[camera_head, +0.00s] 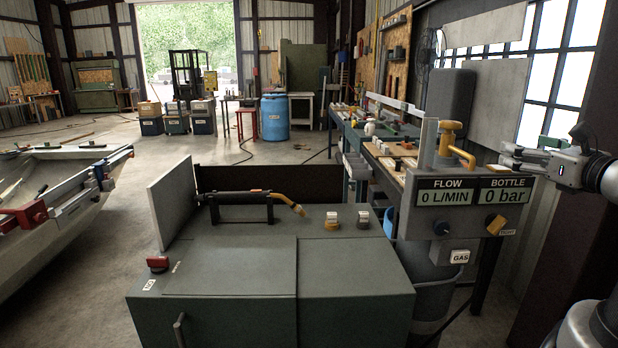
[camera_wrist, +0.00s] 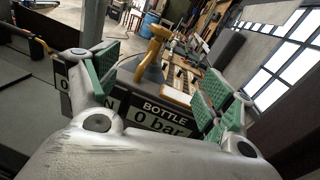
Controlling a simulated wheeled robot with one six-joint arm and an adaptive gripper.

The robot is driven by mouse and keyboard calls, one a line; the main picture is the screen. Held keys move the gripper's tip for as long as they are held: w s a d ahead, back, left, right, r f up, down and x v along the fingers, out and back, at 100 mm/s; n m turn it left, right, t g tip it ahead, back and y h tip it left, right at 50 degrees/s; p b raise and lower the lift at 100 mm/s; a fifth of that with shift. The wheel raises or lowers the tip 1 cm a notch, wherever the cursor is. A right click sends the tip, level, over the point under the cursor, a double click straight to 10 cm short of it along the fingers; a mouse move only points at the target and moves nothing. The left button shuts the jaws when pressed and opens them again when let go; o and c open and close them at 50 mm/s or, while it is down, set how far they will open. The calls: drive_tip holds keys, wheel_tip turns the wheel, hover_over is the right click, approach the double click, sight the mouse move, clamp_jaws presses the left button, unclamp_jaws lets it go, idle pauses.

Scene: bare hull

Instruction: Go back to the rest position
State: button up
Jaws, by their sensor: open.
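My gripper (camera_head: 503,160) is at the right of the head view, just above the right end of the gauge panel (camera_head: 470,209). Its fingers point left, toward a yellow valve handle (camera_head: 457,148). In the wrist view my gripper (camera_wrist: 163,88) has its green-padded fingers wide apart, with nothing held. The yellow valve (camera_wrist: 152,54) shows beyond the gap, apart from the pads. The panel reads FLOW 0 L/MIN and BOTTLE 0 bar; its BOTTLE display (camera_wrist: 160,118) also shows between the fingers.
A green-grey cabinet (camera_head: 235,270) with a torch (camera_head: 240,198) on top stands in front. A workbench (camera_head: 385,150) with small items runs behind the panel. A boat hull (camera_head: 70,200) is at left. A blue barrel (camera_head: 275,118) stands farther back. Open floor lies between.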

drive_tip(key=s+a+f+n+g+y, duration=0.1)
drive_tip(key=s+a+f+n+g, duration=0.35)
drive_tip(key=s+f+n, duration=0.3)
drive_tip(key=s+a+f+n+g+y, duration=0.1)
drive_tip(key=s+a+f+n+g, duration=0.2)
drive_tip(key=s+f+n+g, duration=0.4)
drive_tip(key=s+d+r+n+g+h, duration=0.3)
drive_tip(key=s+n, duration=0.4)
drive_tip(key=n, duration=0.6)
drive_tip(key=w+a+r+n+t+h, duration=0.1)
drive_tip(key=w+a+r+n+h, duration=0.1)
drive_tip(key=a+n, duration=0.3)
drive_tip(key=shift+w+r, duration=0.15)
drive_tip(key=shift+r, duration=0.35)
